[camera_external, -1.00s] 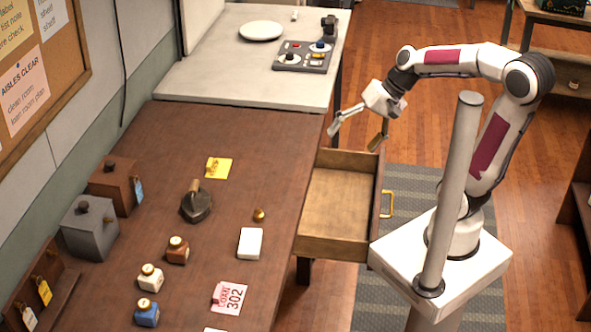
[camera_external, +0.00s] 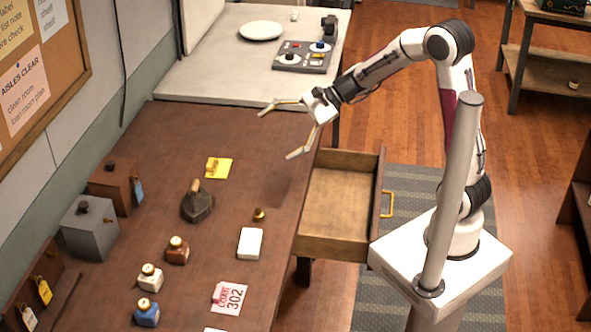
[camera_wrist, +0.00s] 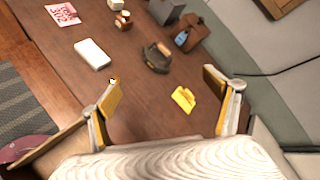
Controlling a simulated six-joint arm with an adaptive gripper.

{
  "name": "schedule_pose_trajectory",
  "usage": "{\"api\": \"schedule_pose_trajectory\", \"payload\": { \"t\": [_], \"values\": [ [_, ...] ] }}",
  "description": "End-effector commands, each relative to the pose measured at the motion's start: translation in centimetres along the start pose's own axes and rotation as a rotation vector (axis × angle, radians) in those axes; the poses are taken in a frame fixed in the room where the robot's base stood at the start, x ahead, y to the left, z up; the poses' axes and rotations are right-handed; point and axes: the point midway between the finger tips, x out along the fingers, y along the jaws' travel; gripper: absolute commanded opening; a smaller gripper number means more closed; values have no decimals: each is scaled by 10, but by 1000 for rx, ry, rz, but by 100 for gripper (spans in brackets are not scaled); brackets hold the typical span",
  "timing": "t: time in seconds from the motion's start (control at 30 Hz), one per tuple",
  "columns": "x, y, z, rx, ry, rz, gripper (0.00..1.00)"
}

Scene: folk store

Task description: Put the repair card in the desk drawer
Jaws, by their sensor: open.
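A yellow card (camera_external: 218,168) lies flat on the brown desk, and it also shows in the wrist view (camera_wrist: 184,98). A pink and white card printed 302 (camera_external: 229,298) lies nearer the desk's front, and it shows at the top left of the wrist view (camera_wrist: 62,14). I cannot read which one is the repair card. The desk drawer (camera_external: 335,242) is pulled out at the desk's right side and looks empty. My gripper (camera_external: 280,132) is open and empty above the desk's far right part. In the wrist view its fingers (camera_wrist: 163,84) stand wide apart, with the yellow card beyond them.
A dark iron (camera_external: 197,203), a small brass object (camera_external: 259,214) and a white block (camera_external: 250,243) stand on the desk. Several bottles, including a blue one (camera_external: 147,312), stand at front left. A grey box (camera_external: 89,228) is along the wall.

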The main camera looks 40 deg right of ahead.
Motion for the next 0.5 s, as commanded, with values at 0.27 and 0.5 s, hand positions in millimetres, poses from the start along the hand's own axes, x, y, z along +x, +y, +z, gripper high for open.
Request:
{"api": "schedule_pose_trajectory", "payload": {
  "t": [0.27,0.5],
  "values": [
    [46,-25,-34,248,-33,-96,89],
    [82,-39,-73,462,-42,-182,89]
  ]
}}
